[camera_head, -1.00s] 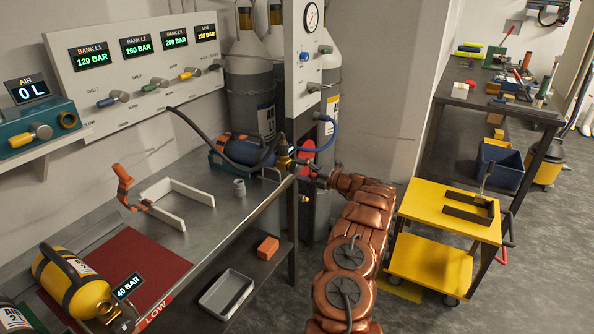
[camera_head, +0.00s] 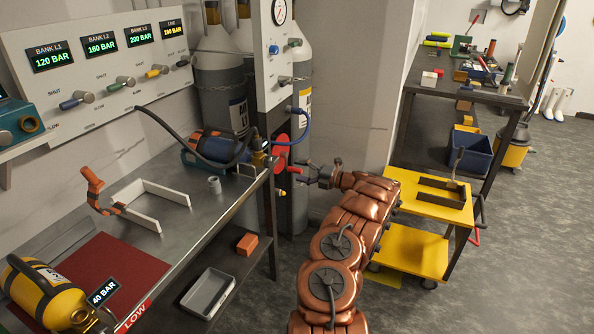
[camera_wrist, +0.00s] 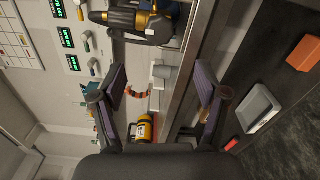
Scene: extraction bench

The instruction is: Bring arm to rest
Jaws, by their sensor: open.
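My copper-coloured arm reaches up the middle of the head view. My gripper (camera_head: 312,174) is open and empty, in the air to the right of the red handwheel (camera_head: 282,153) and the bench's right end. In the wrist view my gripper (camera_wrist: 160,90) shows its two fingers wide apart with nothing between them. No contact between the gripper and anything is visible.
A yellow cart (camera_head: 400,190) stands right of my arm.

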